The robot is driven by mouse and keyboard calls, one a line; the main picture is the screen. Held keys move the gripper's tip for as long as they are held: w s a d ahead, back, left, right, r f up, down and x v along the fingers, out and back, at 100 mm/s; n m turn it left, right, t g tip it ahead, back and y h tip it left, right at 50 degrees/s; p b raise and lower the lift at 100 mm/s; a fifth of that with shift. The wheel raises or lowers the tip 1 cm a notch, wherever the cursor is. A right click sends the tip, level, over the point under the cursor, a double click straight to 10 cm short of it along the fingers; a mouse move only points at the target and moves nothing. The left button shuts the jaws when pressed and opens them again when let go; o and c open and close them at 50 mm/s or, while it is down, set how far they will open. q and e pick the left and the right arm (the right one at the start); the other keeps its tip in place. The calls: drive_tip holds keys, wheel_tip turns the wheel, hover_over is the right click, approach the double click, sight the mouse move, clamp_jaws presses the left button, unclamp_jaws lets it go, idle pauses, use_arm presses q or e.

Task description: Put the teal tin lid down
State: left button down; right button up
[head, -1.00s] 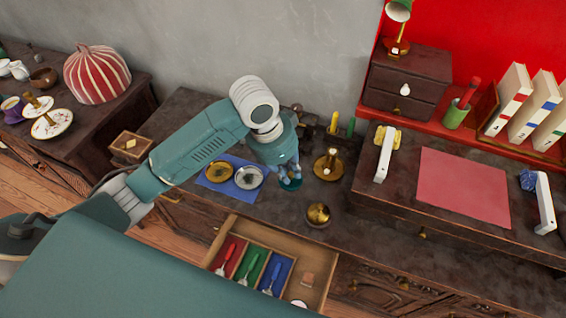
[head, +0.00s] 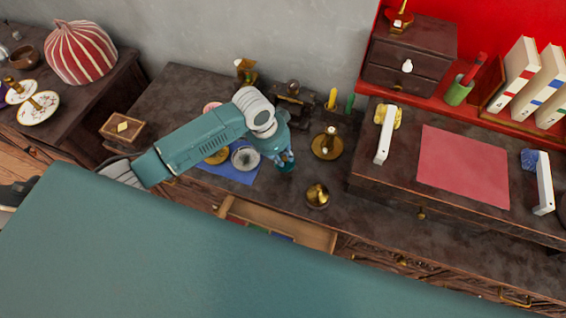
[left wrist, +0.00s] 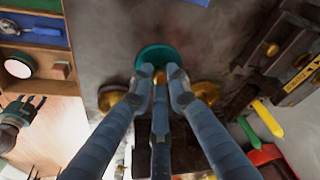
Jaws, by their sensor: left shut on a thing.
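The teal tin lid (left wrist: 157,54) is a round disc with a small brass knob, seen in the left wrist view. My left gripper (left wrist: 160,78) has its fingers closed around that knob. In the head view my left gripper (head: 286,160) points down over the dark desktop, right of the blue mat (head: 236,175). Only a sliver of the lid shows there under the fingers. I cannot tell whether the lid touches the desktop. My right gripper (left wrist: 24,105) shows small at the left edge of the wrist view, its fingers apart and empty.
A silver round dish (head: 245,158) lies on the mat. A brass domed piece (head: 317,195) and a brass round stand (head: 327,145) are close to the right of my gripper. The open drawer (head: 285,224) is below, partly hidden by my body. Bare desktop lies between.

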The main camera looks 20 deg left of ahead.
use_arm(q)
drive_tip(key=shift+f, duration=2.5)
drive_tip(key=shift+f, duration=0.2)
drive_tip(key=c, duration=1.7)
unclamp_jaws()
drive_tip(key=shift+o, duration=0.2)
drive_tip(key=shift+r, duration=0.15)
drive_tip(key=v, duration=1.2)
